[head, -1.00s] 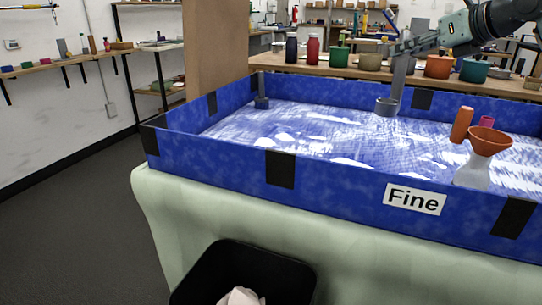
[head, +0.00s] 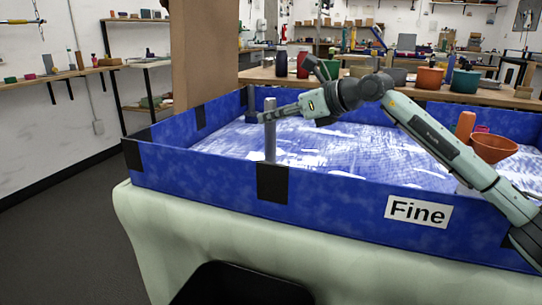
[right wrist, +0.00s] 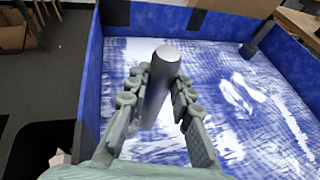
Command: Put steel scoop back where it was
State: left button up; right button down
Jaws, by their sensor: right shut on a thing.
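The steel scoop is a grey upright handle (head: 270,140) near the front left of the blue tray (head: 335,190). My right gripper (head: 268,115) is shut on the upper part of the handle. In the right wrist view, the handle (right wrist: 160,85) stands between the two fingers (right wrist: 158,95), its round top facing the camera. The scoop's lower end is hidden behind the tray's front wall in the head view, so I cannot tell whether it touches the tray floor. My left gripper is not in view.
A second grey upright tool (right wrist: 258,42) stands in the tray's back-left corner. An orange funnel (head: 494,148) and an orange cylinder (head: 465,125) are at the tray's right. A black bin (head: 240,284) stands in front. Pots and bottles line the bench behind.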

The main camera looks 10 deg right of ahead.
notch_tip(320, 180, down, 6)
jog(key=shift+r, duration=0.2)
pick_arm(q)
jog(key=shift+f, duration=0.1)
pick_arm(e)
jog(key=shift+f, duration=0.15)
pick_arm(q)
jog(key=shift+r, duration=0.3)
pick_arm(e)
jog(key=c, duration=1.3)
grip_release()
jog(key=shift+c, duration=0.2)
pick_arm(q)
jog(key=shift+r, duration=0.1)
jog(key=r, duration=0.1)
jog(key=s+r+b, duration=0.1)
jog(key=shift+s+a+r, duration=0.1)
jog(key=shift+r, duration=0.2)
pick_arm(e)
send_near(275, 138)
jog(key=shift+v, duration=0.8)
jog(key=shift+a, duration=0.1)
